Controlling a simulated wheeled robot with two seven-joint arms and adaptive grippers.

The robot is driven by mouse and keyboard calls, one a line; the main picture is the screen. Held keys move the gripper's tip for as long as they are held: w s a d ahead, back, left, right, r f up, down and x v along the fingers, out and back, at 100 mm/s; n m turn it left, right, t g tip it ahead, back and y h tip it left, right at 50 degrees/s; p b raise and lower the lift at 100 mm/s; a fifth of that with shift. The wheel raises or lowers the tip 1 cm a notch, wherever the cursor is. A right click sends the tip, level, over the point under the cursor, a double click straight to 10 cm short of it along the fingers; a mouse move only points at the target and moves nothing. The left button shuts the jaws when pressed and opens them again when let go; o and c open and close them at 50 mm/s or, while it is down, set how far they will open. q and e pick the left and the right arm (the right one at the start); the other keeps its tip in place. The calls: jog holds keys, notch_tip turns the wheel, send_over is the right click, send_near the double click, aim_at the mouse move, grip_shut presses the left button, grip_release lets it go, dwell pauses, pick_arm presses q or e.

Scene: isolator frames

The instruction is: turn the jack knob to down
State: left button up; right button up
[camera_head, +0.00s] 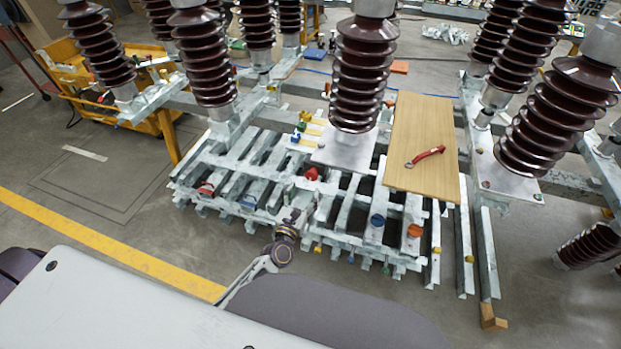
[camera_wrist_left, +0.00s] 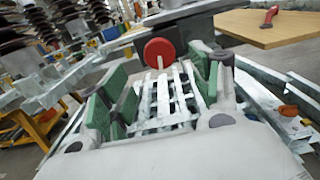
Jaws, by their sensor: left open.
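A round red knob (camera_wrist_left: 159,52) on a thin pale stem stands in the left wrist view, beyond and between my fingers. In the head view a red knob (camera_head: 312,174), likely the same one, sits on the grey metal frame just past my left gripper (camera_head: 293,212). I cannot tell for sure which knob is the jack knob, nor which way it is turned. My left gripper is open, with its green-padded fingers (camera_wrist_left: 158,88) apart and nothing between them. It appears short of the red knob, not touching it. My right gripper is not in view.
Other knobs sit on the frame: red (camera_head: 206,188), blue (camera_head: 377,220) and orange (camera_head: 415,230). A wooden board (camera_head: 424,120) carries a red-handled tool (camera_head: 428,156). Tall brown insulators (camera_head: 360,70) rise behind. A yellow cart (camera_head: 85,85) stands at left. The floor at front left is clear.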

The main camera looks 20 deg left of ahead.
aim_at(311, 178)
pick_arm(q)
jog(key=shift+w, duration=1.15)
jog(key=shift+w+d, duration=0.1)
jog(key=shift+w, duration=1.3)
jog(key=shift+w+p, duration=0.3)
jog(key=shift+w, duration=0.8)
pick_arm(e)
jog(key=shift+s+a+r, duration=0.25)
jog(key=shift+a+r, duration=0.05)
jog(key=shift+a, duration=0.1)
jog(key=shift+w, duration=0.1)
pick_arm(q)
jog(key=c, duration=1)
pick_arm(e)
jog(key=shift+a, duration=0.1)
